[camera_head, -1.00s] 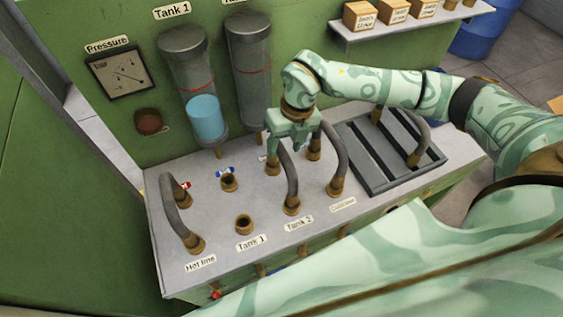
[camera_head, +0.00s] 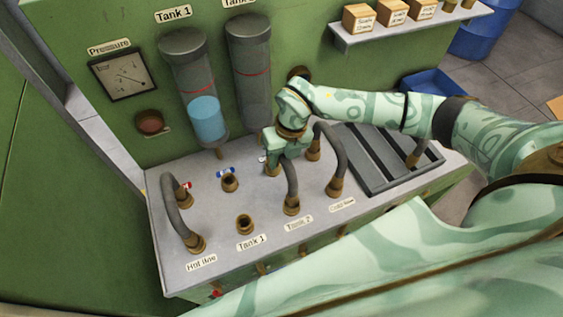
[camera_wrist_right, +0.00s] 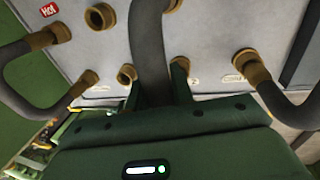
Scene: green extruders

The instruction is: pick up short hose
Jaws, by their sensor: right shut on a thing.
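The dark grey hose at Tank 2 (camera_head: 291,180) arches between two brass sockets on the bench. Its front end stands in the socket above the Tank 2 label. My right gripper (camera_head: 284,158) is at the top of this arch and hides part of it. In the right wrist view the hose (camera_wrist_right: 149,45) passes between the two fingers (camera_wrist_right: 155,92), which are shut on it. Similar hoses stand on the hot line (camera_head: 173,212) and on the cold line (camera_head: 337,155). My left gripper is not in view.
Two brass sockets by Tank 1 (camera_head: 244,224) stand empty. A slatted dark rack (camera_head: 375,170) at right holds another hose, partly hidden by my right arm. Tank cylinders (camera_head: 207,120) and a green wall rise behind. A shelf with small boxes (camera_head: 392,14) is upper right.

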